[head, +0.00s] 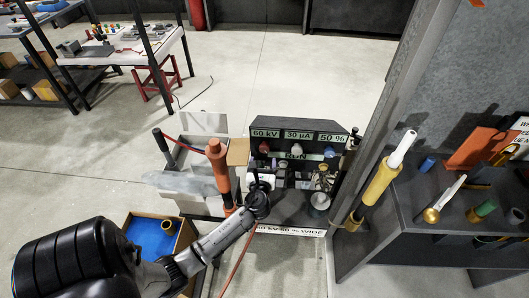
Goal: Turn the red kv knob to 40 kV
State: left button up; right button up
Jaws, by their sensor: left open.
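A dark console (300,129) stands in the middle of the head view. Its displays read 60 kV, 30 µA and 50 %. The red kV knob (264,148) sits under the 60 kV display, at the left of a row with a white knob (296,149) and a blue knob (329,153). My left gripper (257,182) is open in front of the console, below the red knob in the picture and apart from it. Its fingers are small and dark against the console. My right gripper is out of view.
An orange-handled tool (218,165) stands just left of the console. A blue-lined box (151,238) lies near my left arm. A grey post (387,110) and a dark bench (420,232) with several tools are on the right. Floor behind the console is clear.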

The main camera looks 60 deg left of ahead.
aim_at(265, 150)
pick_arm(q)
jog(key=x, duration=0.4)
jog(key=shift+b+x, duration=0.35)
jog(key=shift+x, duration=0.5)
jog(key=shift+c, duration=0.5)
jog(key=c, duration=0.8)
